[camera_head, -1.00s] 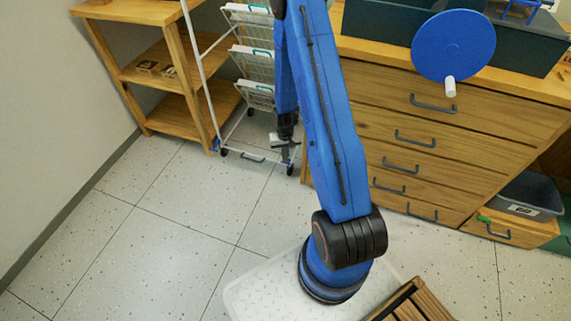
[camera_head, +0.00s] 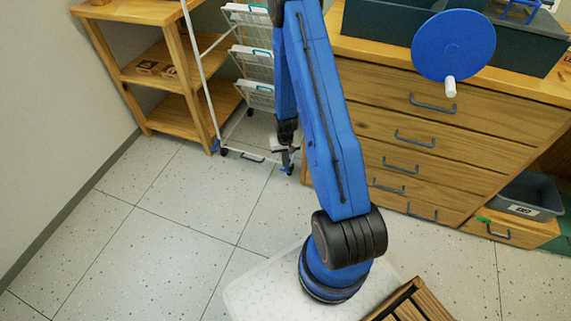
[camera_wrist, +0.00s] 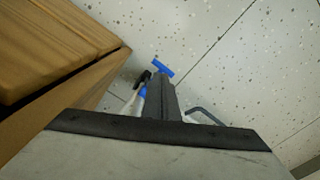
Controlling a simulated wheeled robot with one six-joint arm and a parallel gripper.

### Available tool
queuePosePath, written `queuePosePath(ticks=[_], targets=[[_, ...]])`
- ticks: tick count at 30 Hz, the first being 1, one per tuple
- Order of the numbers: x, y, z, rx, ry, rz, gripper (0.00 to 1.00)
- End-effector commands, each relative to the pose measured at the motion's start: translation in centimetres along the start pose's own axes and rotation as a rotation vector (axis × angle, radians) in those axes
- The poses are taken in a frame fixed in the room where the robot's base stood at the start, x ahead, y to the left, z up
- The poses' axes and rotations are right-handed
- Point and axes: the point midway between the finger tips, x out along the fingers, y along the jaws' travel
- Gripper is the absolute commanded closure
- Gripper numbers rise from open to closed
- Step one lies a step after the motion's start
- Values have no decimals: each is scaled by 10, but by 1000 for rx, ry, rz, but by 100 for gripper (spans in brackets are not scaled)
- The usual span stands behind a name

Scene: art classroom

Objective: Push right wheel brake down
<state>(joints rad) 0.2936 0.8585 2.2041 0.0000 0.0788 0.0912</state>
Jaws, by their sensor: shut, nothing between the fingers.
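The white wire rack cart (camera_head: 205,85) stands on the floor between the shelf and the drawer cabinet. Its right wheel brake (camera_wrist: 160,68) is a small blue tab in the wrist view, beside a black wheel (camera_wrist: 144,77). In the head view the right brake is mostly hidden behind my gripper (camera_head: 288,164). My gripper is shut and empty, pointing down low at the cart's right front wheel. In the wrist view its dark fingers (camera_wrist: 165,98) end close to the blue tab; I cannot tell whether they touch it. The left wheel brake (camera_head: 215,145) shows blue at the left wheel.
The wooden drawer cabinet (camera_head: 385,125) stands close to the right of my gripper; its edge fills the wrist view's left side. A wooden shelf (camera_head: 170,115) stands left of the cart. A slatted wooden object (camera_head: 415,300) is at bottom right. The floor (camera_head: 170,220) in front is clear.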

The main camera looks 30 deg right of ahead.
Motion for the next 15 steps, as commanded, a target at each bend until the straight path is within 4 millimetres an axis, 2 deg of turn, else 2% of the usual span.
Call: queuePosePath(ticks=[10,15], targets=[[2,0,0,0,0,0,100],[-4,-1,1,0,1,0,100]])
